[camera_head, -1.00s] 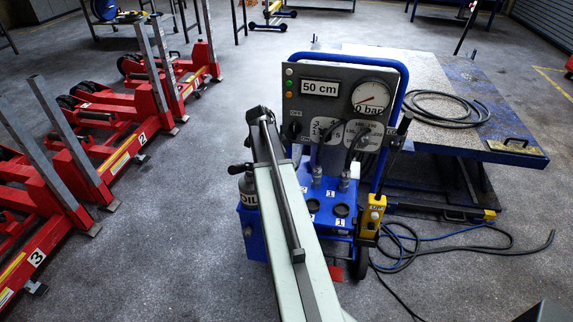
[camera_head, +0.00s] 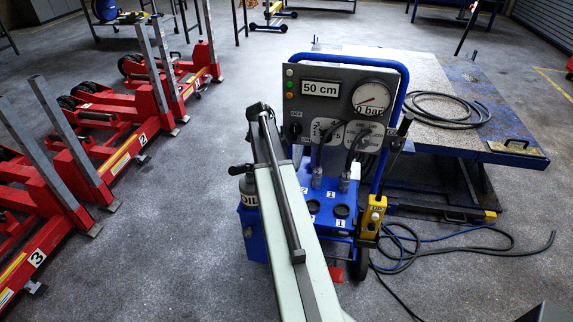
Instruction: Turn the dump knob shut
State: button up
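The jack's control unit (camera_head: 330,75) stands upright in the middle, a grey panel on a blue wheeled base. Its display reads 50 cm and its round gauge (camera_head: 371,98) reads 0 bar. A black knob (camera_head: 295,129) shows at the panel's left, under a small OFF label. Two labelled dials sit right of it, partly behind black levers or hoses. I cannot tell which control is the dump knob; no such label is readable. My pale arm (camera_head: 290,215) reaches up from the bottom to the panel's left side and hides part of the unit. My gripper's fingers do not show.
A blue lift table (camera_head: 430,75) with a coiled hose stands behind right. Red numbered jack stands (camera_head: 130,150) line the left. A yellow pendant (camera_head: 373,215) hangs on the unit's right. Cables (camera_head: 480,250) lie on the floor at right. Floor between unit and stands is clear.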

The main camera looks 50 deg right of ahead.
jog(key=o, duration=1.4)
jog(key=shift+c, duration=0.2)
jog(key=shift+r, duration=0.1)
jog(key=p+v, duration=0.7)
jog(key=v, duration=0.1)
jog(key=shift+w, duration=0.1)
